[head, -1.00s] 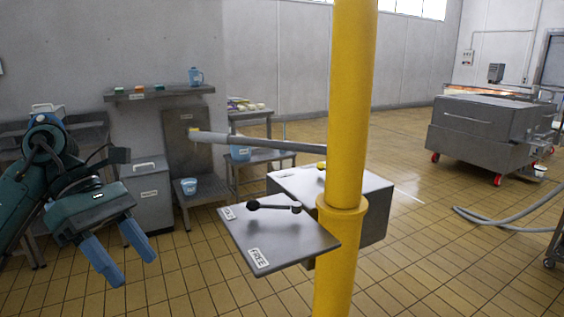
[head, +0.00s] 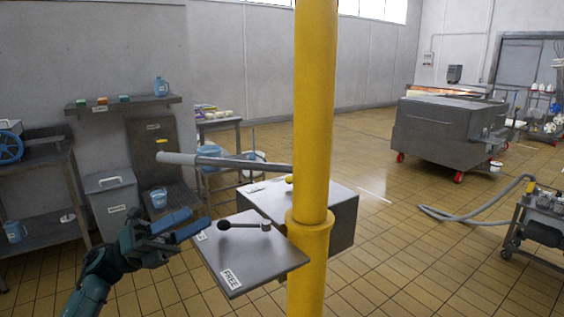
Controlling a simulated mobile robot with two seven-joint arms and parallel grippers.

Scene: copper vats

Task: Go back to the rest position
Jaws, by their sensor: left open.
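My left gripper (head: 198,219) is at the lower left in the head view. Its two blue fingers are apart and empty, and they point right. The fingertips appear beside the left corner of a grey metal plate marked FREE (head: 240,262); I cannot tell whether they touch it. A lever with a black knob (head: 243,225) lies across the plate, just right of the fingertips. My right gripper is not in view.
A yellow post (head: 313,120) stands beside the plate, with a grey box (head: 335,205) behind it. A grey padded bar (head: 225,162) reaches left from the post. A wheeled steel vat (head: 440,130) and a hose (head: 470,213) are at right. Tiled floor is clear in front.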

